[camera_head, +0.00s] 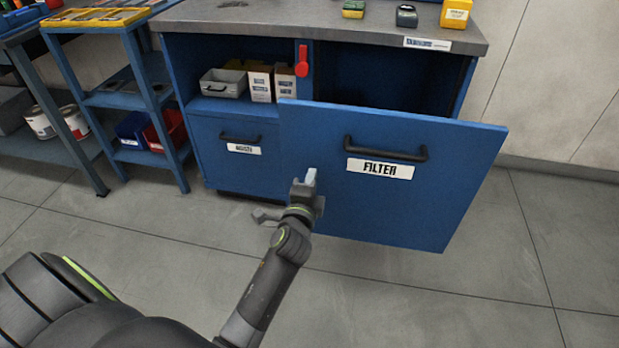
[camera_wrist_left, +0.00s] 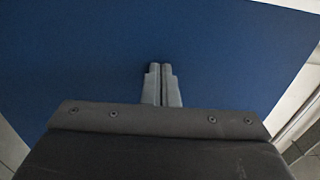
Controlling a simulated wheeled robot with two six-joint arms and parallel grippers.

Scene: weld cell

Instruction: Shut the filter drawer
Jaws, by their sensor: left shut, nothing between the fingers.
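The filter drawer (camera_head: 430,205) is a large blue front with a white FILTER label and a dark bar handle (camera_head: 385,150). It stands pulled out from the blue cabinet, and a dark opening shows behind its top edge. My left gripper (camera_head: 311,176) is shut and empty, at the left part of the drawer front, below and left of the handle. In the left wrist view the closed fingertips (camera_wrist_left: 160,68) point at the plain blue drawer front (camera_wrist_left: 90,60). I cannot tell whether they touch it. My right gripper is not in view.
A second, closed blue drawer (camera_head: 230,175) sits left of the filter drawer. A grey worktop (camera_head: 330,28) tops the cabinet. An open shelf holds a grey tray (camera_head: 223,83) and boxes. A blue shelf rack (camera_head: 125,98) stands at the left. The floor in front and at right is clear.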

